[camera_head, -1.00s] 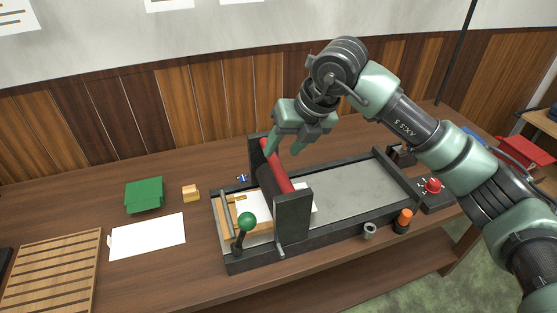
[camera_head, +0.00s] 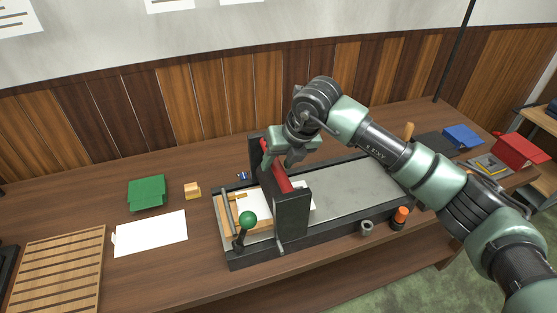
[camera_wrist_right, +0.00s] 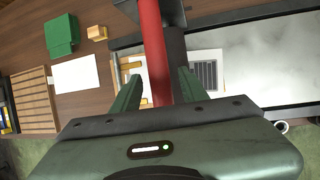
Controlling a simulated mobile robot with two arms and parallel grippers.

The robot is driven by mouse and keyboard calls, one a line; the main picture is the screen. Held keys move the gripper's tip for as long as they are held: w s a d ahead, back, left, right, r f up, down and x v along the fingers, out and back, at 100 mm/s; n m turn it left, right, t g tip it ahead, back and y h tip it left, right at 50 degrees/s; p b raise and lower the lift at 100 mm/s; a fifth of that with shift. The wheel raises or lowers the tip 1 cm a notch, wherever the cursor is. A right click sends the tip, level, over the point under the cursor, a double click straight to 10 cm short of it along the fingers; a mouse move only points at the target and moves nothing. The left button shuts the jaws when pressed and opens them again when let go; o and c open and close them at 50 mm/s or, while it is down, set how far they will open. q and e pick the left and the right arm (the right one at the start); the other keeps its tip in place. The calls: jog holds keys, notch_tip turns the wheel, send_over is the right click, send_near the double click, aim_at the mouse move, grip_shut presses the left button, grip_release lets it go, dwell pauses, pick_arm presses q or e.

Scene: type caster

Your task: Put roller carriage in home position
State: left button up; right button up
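The roller carriage (camera_head: 292,217) is a dark frame with a red roller (camera_head: 281,178) across its top. It stands over the left part of the long grey press bed (camera_head: 345,190). My right gripper (camera_head: 276,162) is low over the far half of the roller. In the right wrist view, the red roller (camera_wrist_right: 153,45) runs between the spread fingers of my right gripper (camera_wrist_right: 157,82), with gaps visible on both sides. Whether a finger touches it is unclear. My left gripper is not in view.
A lever with a green knob (camera_head: 248,218) stands at the bed's left end. A white sheet (camera_head: 150,234), green box (camera_head: 147,193) and slatted wooden rack (camera_head: 60,270) lie left. An orange-topped bottle (camera_head: 400,217) stands at the front right. My right arm covers part of the bed's right end.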

grip_shut()
dwell(1.2)
